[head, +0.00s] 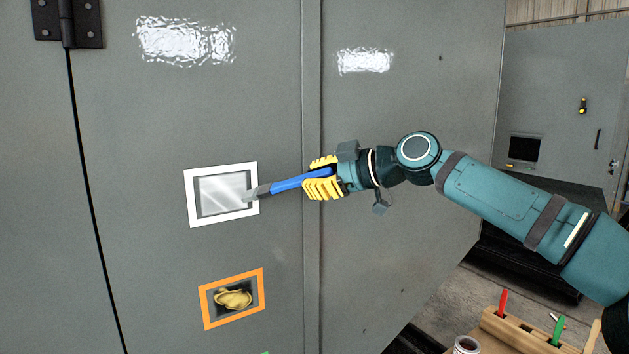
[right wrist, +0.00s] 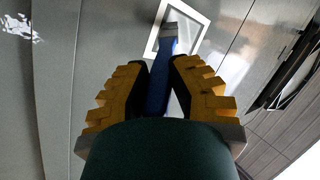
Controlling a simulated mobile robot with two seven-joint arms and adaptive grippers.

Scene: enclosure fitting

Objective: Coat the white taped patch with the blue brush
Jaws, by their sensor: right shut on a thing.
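The white taped patch (head: 187,200) is a white square frame on the grey enclosure door, with a greyish, streaked surface inside it. The frame also shows in the right wrist view (right wrist: 201,20). My right gripper (head: 322,178) has yellow ribbed fingers and is shut on the handle of the blue brush (head: 290,183). The brush points left, and its grey bristle end (head: 253,194) overlaps the right side of the patch; I cannot tell for sure whether it touches. In the right wrist view, the blue handle (right wrist: 157,85) lies between the fingers. My left gripper is not in view.
An orange taped patch (head: 204,309) with a tan smear inside sits below the white one. A wooden holder (head: 515,335) with red and green handles and an open tin (head: 466,345) stand at lower right. A vertical seam ridge (head: 311,90) runs down the door.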

